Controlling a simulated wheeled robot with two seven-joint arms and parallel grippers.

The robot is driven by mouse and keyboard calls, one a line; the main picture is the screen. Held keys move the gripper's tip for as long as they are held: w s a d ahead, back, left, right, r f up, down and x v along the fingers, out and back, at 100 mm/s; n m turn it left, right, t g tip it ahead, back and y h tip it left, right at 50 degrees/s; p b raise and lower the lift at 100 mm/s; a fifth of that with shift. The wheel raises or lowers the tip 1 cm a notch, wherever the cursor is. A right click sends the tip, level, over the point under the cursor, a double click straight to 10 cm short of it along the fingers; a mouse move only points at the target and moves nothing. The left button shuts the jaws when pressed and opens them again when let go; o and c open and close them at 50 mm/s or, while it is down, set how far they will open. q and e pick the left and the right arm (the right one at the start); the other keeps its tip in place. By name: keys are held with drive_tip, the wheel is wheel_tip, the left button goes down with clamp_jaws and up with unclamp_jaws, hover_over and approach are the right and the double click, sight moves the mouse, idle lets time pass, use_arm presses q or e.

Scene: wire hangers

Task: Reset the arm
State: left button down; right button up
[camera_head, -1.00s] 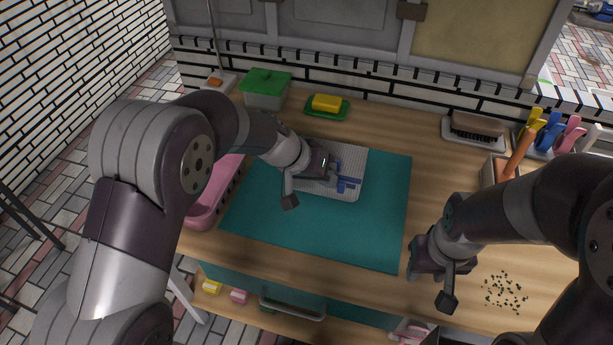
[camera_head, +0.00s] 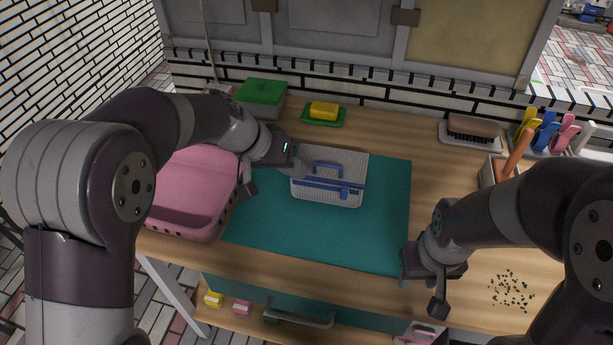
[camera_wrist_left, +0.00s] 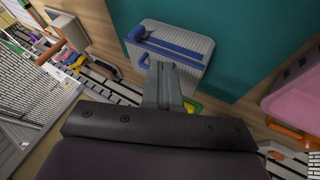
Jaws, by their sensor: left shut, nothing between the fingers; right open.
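My left gripper (camera_head: 300,168) is shut and empty, over the left edge of a white ribbed case (camera_head: 350,168). The case has a blue handle and blue front strip and lies on the teal mat (camera_head: 310,235). In the left wrist view my left fingers (camera_wrist_left: 166,80) are together in front of the case (camera_wrist_left: 188,38), with nothing between them. I cannot tell whether they touch the case. My right gripper (camera_head: 408,262) is open and empty near the mat's front right corner. Its fingertips are mostly hidden by its own body.
A pink basket (camera_head: 185,205) stands left of the mat, close to my left arm. A green-lidded box (camera_head: 262,92), a yellow sponge on a green dish (camera_head: 323,112) and a brush (camera_head: 472,128) line the back. Dark crumbs (camera_head: 510,290) lie at front right.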

drive_tip(key=shift+a+r, duration=0.15)
drive_tip(key=shift+a, duration=0.4)
drive_tip(key=shift+d, duration=0.25)
use_arm(q)
drive_tip(key=shift+s+a+r, duration=0.25)
drive_tip(key=shift+a+r, duration=0.55)
drive_tip(key=shift+a, duration=0.15)
drive_tip(key=shift+a, duration=0.1)
use_arm(e)
drive_tip(key=shift+a, duration=0.1)
drive_tip(key=shift+r+p, duration=0.35)
drive_tip(key=shift+p, duration=0.15)
use_arm(q)
drive_tip(key=s+a+f+n+g+y+p, duration=0.1)
drive_tip(key=s+a+f+n+y+p, duration=0.25)
drive_tip(key=s+a, duration=0.35)
drive_tip(key=s+a+r+y+p, duration=0.1)
drive_tip(key=s+a+p, duration=0.1)
drive_tip(key=s, duration=0.3)
drive_tip(key=s+a+r+g+y+p, duration=0.1)
drive_tip(key=s+a+r+y+p, duration=0.1)
drive_tip(key=s+a+p, duration=0.1)
drive_tip(key=shift+s+r+p, duration=0.3)
drive_tip(key=shift+s+p, duration=0.25)
drive_tip(key=shift+s, duration=0.35)
use_arm(e)
wheel_tip(320, 180, up, 10)
drive_tip(key=shift+f, duration=0.15)
use_arm(q)
drive_tip(key=shift+s, duration=0.1)
